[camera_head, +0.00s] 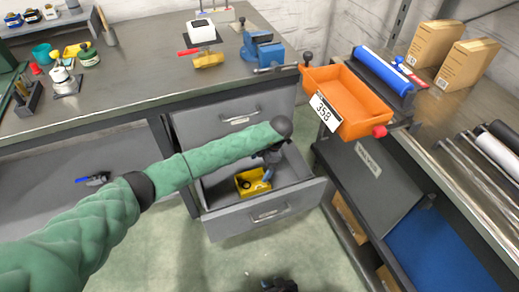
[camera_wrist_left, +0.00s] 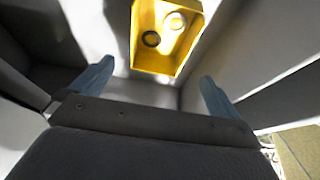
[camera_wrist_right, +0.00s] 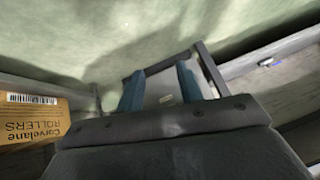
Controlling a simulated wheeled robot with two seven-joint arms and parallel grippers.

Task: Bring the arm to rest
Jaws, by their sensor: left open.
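My left arm reaches in from the left in the head view. My left gripper (camera_head: 268,170) is over the open lower drawer (camera_head: 270,212), beside a small yellow bin (camera_head: 245,188). In the left wrist view the fingers of my left gripper (camera_wrist_left: 155,82) are wide apart with nothing between them. My right gripper (camera_head: 279,286) shows only partly at the bottom edge of the head view. In the right wrist view its fingers (camera_wrist_right: 160,82) are apart, with no held object visible.
An orange bin (camera_head: 350,98) marked 358 is at the edge of the right bench. A blue vise (camera_head: 262,50) stands on the left bench (camera_head: 140,80). Cardboard boxes (camera_head: 466,64) stand at the right. The floor (camera_head: 170,250) before the drawer is clear.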

